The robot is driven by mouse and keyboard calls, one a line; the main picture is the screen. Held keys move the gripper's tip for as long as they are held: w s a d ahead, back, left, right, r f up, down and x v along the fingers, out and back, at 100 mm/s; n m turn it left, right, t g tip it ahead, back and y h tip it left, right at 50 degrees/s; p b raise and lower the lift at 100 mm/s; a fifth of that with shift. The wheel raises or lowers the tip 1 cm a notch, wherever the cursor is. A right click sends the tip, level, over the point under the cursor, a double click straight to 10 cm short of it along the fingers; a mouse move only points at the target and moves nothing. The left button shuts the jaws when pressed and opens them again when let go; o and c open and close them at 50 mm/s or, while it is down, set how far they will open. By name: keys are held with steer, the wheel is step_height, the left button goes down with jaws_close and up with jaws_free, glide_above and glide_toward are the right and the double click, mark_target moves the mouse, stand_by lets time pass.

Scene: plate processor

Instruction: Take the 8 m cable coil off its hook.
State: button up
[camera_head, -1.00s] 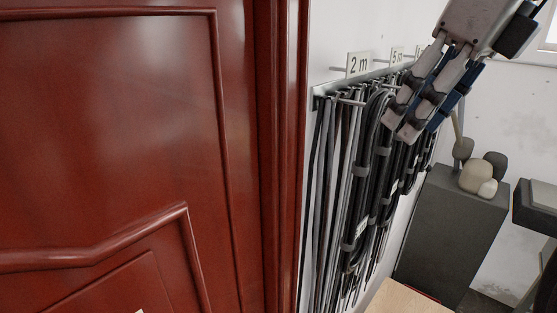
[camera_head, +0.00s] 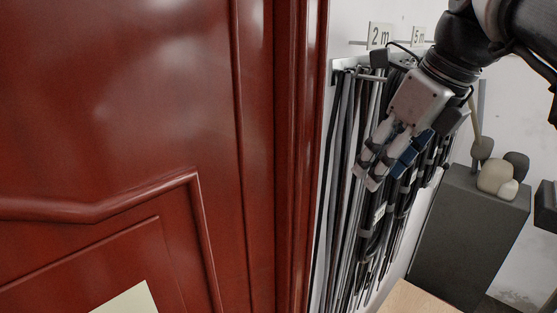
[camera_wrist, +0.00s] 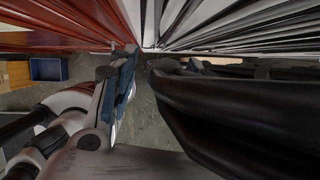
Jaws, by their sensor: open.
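Black and grey cable coils (camera_head: 345,200) hang in a row from a metal hook rail (camera_head: 345,64) on the white wall. Signs reading 2 m (camera_head: 379,36) and 5 m (camera_head: 418,36) show above the rail. No 8 m sign is visible, so I cannot tell which coil is the 8 m one; my arm covers the far part of the rail. My gripper (camera_head: 382,172) is open, pointing down in front of the coils. In the wrist view its fingers (camera_wrist: 120,90) are left of a thick black cable bundle (camera_wrist: 240,105), very close to the camera. I cannot tell whether they touch it.
A red-brown panelled door (camera_head: 130,110) fills the left and stands close to the coils. A dark grey pedestal (camera_head: 460,235) with several rounded stones (camera_head: 494,178) stands at the right. A light wooden surface (camera_head: 415,300) lies below. In the wrist view, a blue box (camera_wrist: 48,69) is at left.

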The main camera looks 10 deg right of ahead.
steer(key=shift+w+a+f, duration=0.1)
steer(key=shift+f, duration=0.45)
steer(key=shift+c, duration=0.5)
jaws_close()
